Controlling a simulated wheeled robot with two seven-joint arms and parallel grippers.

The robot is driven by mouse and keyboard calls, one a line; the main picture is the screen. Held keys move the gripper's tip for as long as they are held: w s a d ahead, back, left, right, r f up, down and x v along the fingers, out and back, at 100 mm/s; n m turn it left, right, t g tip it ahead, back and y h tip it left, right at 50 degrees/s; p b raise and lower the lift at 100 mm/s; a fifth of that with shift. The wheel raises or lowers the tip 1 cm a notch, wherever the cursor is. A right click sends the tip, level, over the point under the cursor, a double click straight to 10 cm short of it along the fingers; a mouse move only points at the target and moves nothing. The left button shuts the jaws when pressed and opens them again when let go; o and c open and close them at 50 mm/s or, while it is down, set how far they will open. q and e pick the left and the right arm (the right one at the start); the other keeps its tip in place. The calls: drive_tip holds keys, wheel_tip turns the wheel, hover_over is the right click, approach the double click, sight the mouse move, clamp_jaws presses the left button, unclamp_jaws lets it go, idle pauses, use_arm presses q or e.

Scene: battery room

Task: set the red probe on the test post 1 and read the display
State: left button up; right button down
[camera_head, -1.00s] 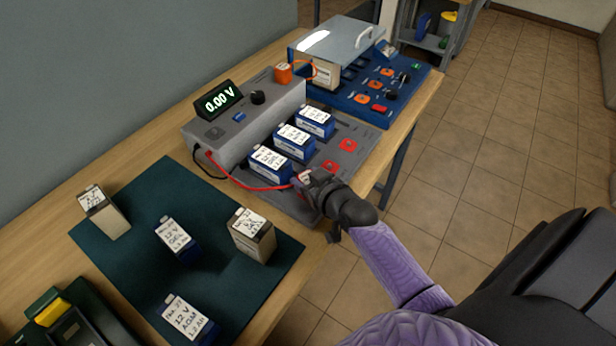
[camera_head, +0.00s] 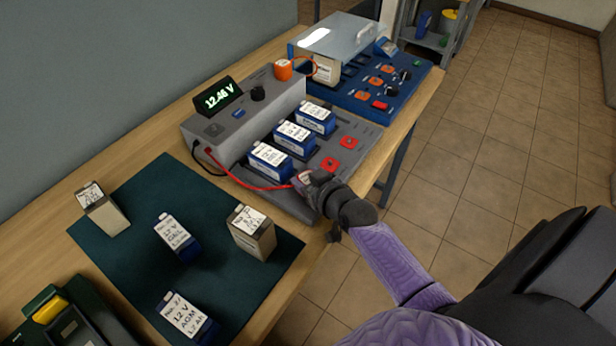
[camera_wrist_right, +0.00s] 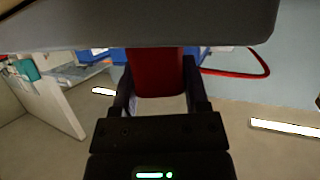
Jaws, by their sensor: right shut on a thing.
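The display (camera_head: 218,97) on the grey tester (camera_head: 250,115) is lit and reads 12.46 V. My right gripper (camera_head: 306,184) is shut on the red probe (camera_wrist_right: 155,75), at the front end of the tester's grey battery bed. In the head view my gripper mostly hides the probe. The red cable (camera_head: 255,184) runs to it from the tester. Two red square posts (camera_head: 348,142) (camera_head: 330,164) show on the bed. The post under my gripper, in line with the nearest battery (camera_head: 270,160), is hidden, so the probe's contact is not visible. My left gripper is out of view.
Several batteries stand on the dark green mat (camera_head: 140,205) at the left front. A blue unit (camera_head: 360,100) with a clear cover stands behind the tester. A dark case (camera_head: 85,325) is at the lower left. The tiled floor at right is clear.

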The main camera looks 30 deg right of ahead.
drive_tip(key=shift+c, duration=1.8)
unclamp_jaws()
drive_tip(key=p+v, duration=0.8)
drive_tip(key=v, duration=0.3)
drive_tip(key=shift+f, duration=0.1)
